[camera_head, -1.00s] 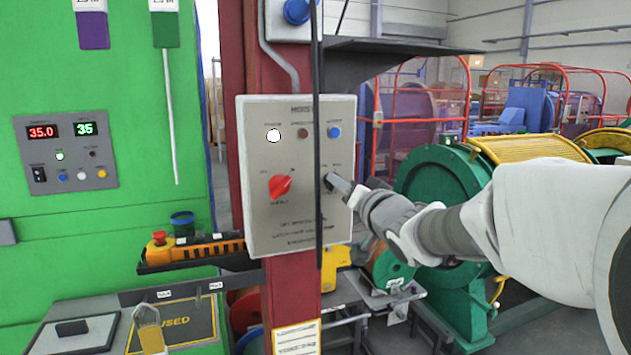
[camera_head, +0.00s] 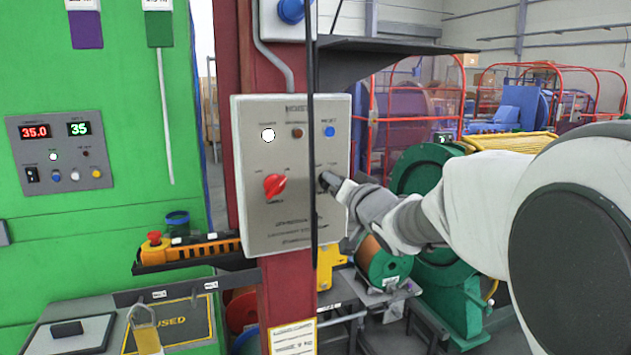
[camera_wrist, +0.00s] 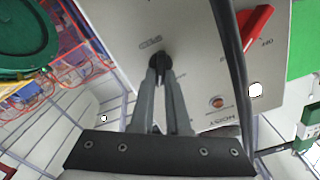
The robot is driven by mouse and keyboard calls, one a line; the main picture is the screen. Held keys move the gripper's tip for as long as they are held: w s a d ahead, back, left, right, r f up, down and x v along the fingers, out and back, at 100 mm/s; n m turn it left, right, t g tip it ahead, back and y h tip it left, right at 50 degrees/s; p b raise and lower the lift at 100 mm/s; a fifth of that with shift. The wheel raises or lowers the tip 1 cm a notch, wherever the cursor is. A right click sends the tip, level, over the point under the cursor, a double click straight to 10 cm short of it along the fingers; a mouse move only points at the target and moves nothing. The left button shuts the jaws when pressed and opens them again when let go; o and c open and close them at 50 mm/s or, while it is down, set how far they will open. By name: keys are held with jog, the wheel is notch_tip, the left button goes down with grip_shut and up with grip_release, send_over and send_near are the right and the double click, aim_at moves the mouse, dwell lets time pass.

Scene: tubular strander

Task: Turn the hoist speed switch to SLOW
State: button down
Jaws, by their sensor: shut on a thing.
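The grey hoist panel (camera_head: 255,222) is fixed to a dark red post. On it are a red rotary knob (camera_head: 274,186) at the left and a small black switch (camera_wrist: 159,62) at the right, which I take as the speed switch. My gripper (camera_wrist: 162,76) is shut on this black switch, its two fingers on either side of it. In the head view my gripper (camera_head: 326,180) reaches the panel from the right and mostly covers the switch. The labels are too blurred to read, so the switch's setting cannot be told. The red knob (camera_wrist: 256,30) also shows in the wrist view.
A black cable (camera_head: 310,120) hangs in front of the panel, close to my gripper. A white lamp (camera_head: 268,135) and a blue button (camera_head: 329,132) sit above the knobs. A dark shelf (camera_head: 385,47) juts out above. Green machinery (camera_head: 425,165) stands behind my arm.

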jog(key=shift+n, duration=0.3)
jog(key=n+b, duration=0.2)
jog(key=n, duration=0.1)
jog(key=n+b, duration=0.2)
jog(key=n, duration=0.2)
jog(key=n+b, duration=0.3)
jog(key=n, duration=0.1)
jog(key=shift+s+a+f, duration=0.1)
jog(key=shift+s+a, duration=0.05)
jog(key=shift+a, duration=0.25)
jog(key=shift+n, duration=0.3)
jog(key=c, duration=0.9)
grip_release()
